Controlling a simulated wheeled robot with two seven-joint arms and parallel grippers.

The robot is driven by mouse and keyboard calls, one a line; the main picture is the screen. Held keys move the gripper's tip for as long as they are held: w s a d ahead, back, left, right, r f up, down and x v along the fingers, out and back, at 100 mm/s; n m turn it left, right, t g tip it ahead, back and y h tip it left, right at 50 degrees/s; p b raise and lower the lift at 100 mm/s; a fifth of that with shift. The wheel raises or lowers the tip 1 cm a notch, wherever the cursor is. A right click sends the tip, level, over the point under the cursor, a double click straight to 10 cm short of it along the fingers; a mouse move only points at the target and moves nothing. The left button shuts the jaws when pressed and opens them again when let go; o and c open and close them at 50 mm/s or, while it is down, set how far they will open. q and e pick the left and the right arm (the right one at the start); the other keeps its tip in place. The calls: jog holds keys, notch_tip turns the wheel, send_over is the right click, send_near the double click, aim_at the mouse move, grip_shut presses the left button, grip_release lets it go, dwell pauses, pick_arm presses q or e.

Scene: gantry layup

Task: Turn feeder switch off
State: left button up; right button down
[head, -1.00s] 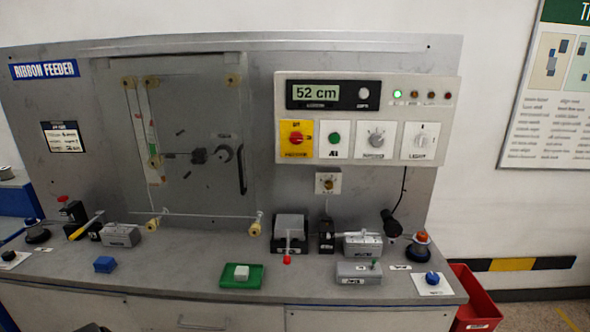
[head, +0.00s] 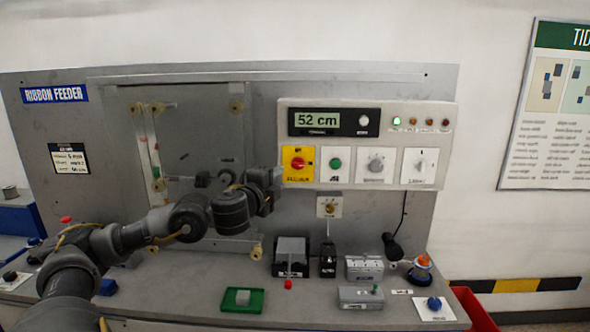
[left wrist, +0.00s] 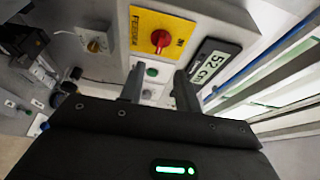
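The feeder switch is a red rotary knob (head: 298,163) on a yellow plate (head: 309,153) at the lower left of the control panel. In the left wrist view the red knob (left wrist: 160,38) shows beyond the fingertips, with lettering on its yellow plate. I cannot clearly tell which marking the knob points to. My left gripper (head: 276,182) is just left of the yellow plate. In the left wrist view its two fingers (left wrist: 160,82) stand apart with nothing between them, and they do not touch the knob. My right gripper is not in view.
A green button (head: 335,163) and two white dial plates, one with a grey dial (head: 376,166), sit right of the switch. The display (head: 318,121) above reads 52 cm. A small knob box (head: 329,206) is below. Bench fixtures and a green tray (head: 258,307) stand lower.

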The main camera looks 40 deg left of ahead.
aim_at(297, 166)
pick_arm(q)
jog(key=p+x, duration=0.2)
jog(key=x, duration=0.8)
jog(key=shift+w+r+p, duration=0.1)
jog(key=shift+w+p, duration=0.1)
jog(key=shift+p, duration=0.2)
jog(key=shift+w+a, duration=0.1)
jog(key=shift+w, duration=0.25)
jog(key=shift+c, duration=0.3)
grip_shut()
